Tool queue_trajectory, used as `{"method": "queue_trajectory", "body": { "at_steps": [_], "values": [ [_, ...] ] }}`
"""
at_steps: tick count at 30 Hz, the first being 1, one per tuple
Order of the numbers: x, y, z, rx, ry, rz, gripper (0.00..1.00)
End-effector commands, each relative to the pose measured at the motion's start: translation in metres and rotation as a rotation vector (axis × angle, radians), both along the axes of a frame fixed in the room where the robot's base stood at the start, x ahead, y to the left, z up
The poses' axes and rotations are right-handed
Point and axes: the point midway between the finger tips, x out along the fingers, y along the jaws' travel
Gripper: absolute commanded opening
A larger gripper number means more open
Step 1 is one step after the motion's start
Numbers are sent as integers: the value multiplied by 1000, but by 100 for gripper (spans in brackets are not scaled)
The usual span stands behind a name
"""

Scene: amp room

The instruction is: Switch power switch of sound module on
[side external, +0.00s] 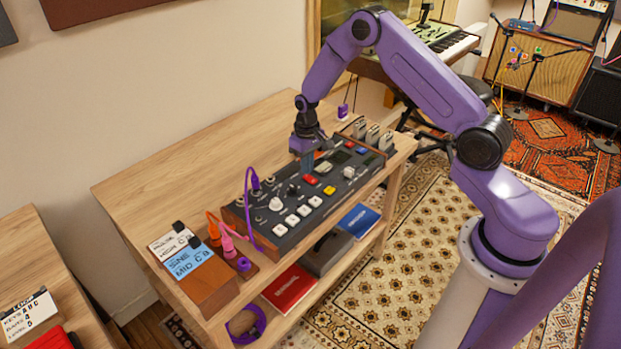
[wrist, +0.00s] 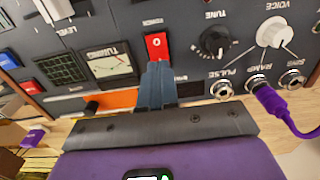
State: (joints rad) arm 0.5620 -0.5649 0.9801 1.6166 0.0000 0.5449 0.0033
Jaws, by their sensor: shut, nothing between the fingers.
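The sound module (side external: 268,230) is a dark grey console with wooden ends on the wooden table. In the wrist view its panel (wrist: 190,88) fills the top. A red rocker switch (wrist: 156,44) with a white mark shows there, between a dial meter and the TUNE knob; the small label beside it is hard to read. My gripper (wrist: 157,66) is shut and empty. Its fingertips are right at the switch's near edge; I cannot tell whether they touch it. In the side view my gripper (side external: 307,174) points down over the module's back part, and the arm partly hides the panel there.
Around the switch are the TUNE knob (wrist: 212,41), the VOICE knob (wrist: 273,33) and the meter (wrist: 108,63). A purple cable (wrist: 275,104) is plugged into a jack. The table's left part is clear.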

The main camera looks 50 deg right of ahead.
Motion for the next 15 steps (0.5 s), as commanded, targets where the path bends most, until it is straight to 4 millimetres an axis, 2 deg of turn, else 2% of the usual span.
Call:
{"method": "queue_trajectory", "body": {
  "at_steps": [15],
  "values": [
    [0,0,-4,0,0,0,0]
  ]
}}
